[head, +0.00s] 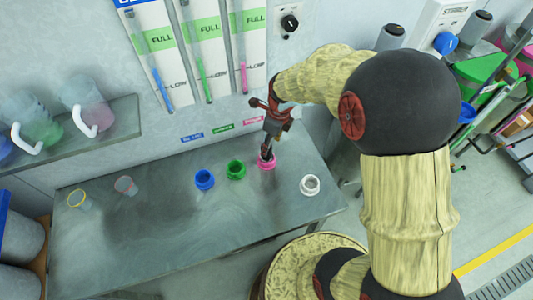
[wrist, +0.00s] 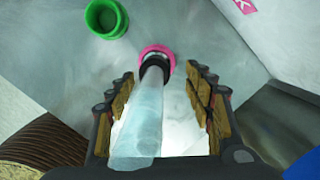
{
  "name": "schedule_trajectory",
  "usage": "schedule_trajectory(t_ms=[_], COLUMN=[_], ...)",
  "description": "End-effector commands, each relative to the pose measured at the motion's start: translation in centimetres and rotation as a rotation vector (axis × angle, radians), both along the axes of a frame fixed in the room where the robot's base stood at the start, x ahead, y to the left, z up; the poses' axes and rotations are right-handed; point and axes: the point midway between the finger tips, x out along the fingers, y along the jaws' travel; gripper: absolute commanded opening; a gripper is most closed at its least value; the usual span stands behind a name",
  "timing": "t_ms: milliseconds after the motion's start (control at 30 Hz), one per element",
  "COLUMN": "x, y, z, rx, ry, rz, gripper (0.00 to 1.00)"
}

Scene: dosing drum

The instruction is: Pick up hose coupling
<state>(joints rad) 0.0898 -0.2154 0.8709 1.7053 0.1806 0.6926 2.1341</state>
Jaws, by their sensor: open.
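A clear, pale blue tube (wrist: 140,120) with a black collar (wrist: 153,63) stands with its far end at a pink ring-shaped fitting (wrist: 168,52). It looks like the hose coupling. The pink fitting (head: 265,164) sits on the grey table in the head view, with a dark end at it. My gripper (wrist: 162,85) is open, its fingers on either side of the tube with a gap showing at both sides. In the head view my gripper (head: 268,143) points down over the pink fitting and hides most of the tube.
A blue fitting (head: 204,179) and a green fitting (head: 236,169) stand left of the pink one, a white fitting (head: 310,185) right of it. Two small clear cups lie further left. The wall with level gauges (head: 206,50) is close behind. The table's front left is clear.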

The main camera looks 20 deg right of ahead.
Motion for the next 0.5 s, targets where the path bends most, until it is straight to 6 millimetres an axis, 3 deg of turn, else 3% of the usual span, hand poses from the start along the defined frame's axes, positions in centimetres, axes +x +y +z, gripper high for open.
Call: schedule_trajectory(t_ms=[300,500], x=[0.1,0.2], y=[1.1,1.1], z=[-4.2,-4.6], rx=[0.000,0.000], ry=[0.001,-0.002], rz=[0.001,0.001], gripper=[0.53,0.53])
